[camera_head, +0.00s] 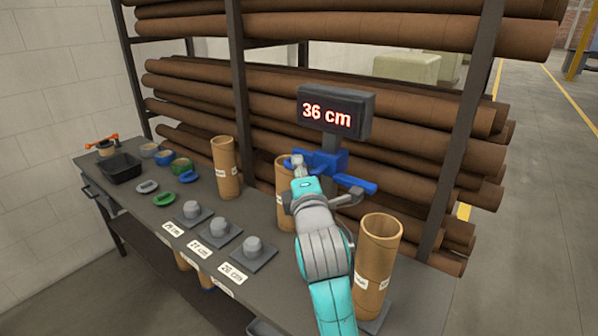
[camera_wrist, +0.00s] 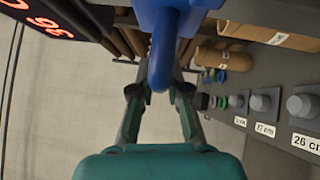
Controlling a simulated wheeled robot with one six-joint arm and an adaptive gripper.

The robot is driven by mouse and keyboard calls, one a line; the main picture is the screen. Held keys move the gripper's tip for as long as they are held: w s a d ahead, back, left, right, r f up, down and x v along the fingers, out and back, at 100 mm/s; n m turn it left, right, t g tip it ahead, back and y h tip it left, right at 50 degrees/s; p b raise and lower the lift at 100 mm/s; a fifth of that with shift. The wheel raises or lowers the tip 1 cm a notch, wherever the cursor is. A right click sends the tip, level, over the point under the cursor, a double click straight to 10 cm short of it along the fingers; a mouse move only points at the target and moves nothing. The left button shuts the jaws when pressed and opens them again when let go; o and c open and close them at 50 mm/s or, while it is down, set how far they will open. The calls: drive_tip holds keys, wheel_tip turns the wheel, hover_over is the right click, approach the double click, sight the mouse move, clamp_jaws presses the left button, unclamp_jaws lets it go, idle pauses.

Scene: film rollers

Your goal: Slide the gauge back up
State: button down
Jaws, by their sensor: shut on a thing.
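The gauge is a blue slider (camera_head: 323,160) with a bar (camera_head: 357,183) reaching out to the right. It sits on a grey post under a dark display (camera_head: 335,112) that reads 36 cm in red. My gripper (camera_head: 298,165) is at the slider's left front side. In the wrist view the blue handle (camera_wrist: 162,62) runs down between the fingers of my gripper (camera_wrist: 159,92), which is shut on it. The fingertips are partly hidden by the handle. Part of the display (camera_wrist: 40,20) shows at the upper left of the wrist view.
Brown tubes stand upright on the grey bench: one behind my arm (camera_head: 284,215), one at left (camera_head: 225,170), one at right (camera_head: 376,262). Pegs (camera_head: 251,246) on labelled plates line the front. A black tray (camera_head: 121,167) sits at the far left. Long rolls (camera_head: 400,95) fill the rack behind.

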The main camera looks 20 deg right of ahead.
drive_tip(key=c, duration=1.2)
unclamp_jaws()
drive_tip(key=shift+r, duration=0.4)
drive_tip(key=shift+c, duration=0.2)
drive_tip(key=shift+o, duration=0.5)
drive_tip(key=shift+f, duration=0.1)
drive_tip(key=s+a+f, duration=0.1)
drive_tip(key=s, duration=1)
drive_tip(key=shift+s+a+f, duration=0.25)
drive_tip(key=shift+s+a, duration=0.15)
